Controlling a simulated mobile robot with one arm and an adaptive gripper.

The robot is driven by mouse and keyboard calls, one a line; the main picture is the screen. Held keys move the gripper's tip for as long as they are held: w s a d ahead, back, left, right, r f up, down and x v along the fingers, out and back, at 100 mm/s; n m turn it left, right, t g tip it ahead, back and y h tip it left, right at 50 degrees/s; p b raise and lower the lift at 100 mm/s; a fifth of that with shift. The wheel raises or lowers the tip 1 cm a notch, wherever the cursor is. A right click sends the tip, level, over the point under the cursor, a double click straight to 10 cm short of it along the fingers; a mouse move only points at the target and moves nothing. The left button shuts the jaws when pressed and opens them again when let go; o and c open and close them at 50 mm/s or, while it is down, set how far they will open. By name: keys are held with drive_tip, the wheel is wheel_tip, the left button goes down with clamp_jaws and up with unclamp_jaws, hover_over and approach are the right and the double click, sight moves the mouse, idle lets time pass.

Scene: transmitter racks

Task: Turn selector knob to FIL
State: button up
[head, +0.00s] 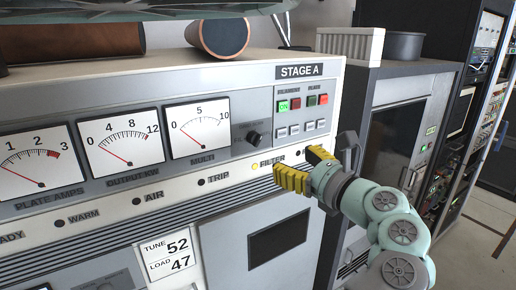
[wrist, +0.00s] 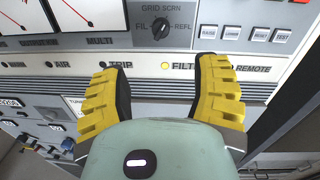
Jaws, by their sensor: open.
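The selector knob (wrist: 162,28) is a small black round knob on the grey panel, near the top middle of the wrist view. Labels FIL, GRID, SCRN and REFL surround it, with FIL on its left. I cannot tell for sure which label its pointer faces. In the head view the knob (head: 254,138) sits right of the MULTI meter. My gripper (head: 303,168) is open and empty, below and right of the knob, near the FILTER light. In the wrist view its yellow fingers (wrist: 162,75) are spread below the knob, apart from it.
The MULTI meter (head: 200,127) is left of the knob. Coloured buttons (head: 302,103) and grey buttons sit to its right. A row of indicator lights runs below, with FILTER (head: 255,166) lit yellow. Dark cylinders (head: 222,36) lie on top of the cabinet.

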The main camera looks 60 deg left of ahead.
sight(259, 142)
drive_tip(key=shift+s+a+b, duration=0.15)
drive_tip(key=shift+a+b, duration=2.05)
drive_tip(key=shift+a, duration=1.1)
drive_tip(key=shift+s+a+b, duration=0.15)
drive_tip(key=shift+a+b, duration=2.05)
drive_tip(key=shift+a, duration=1.1)
clamp_jaws()
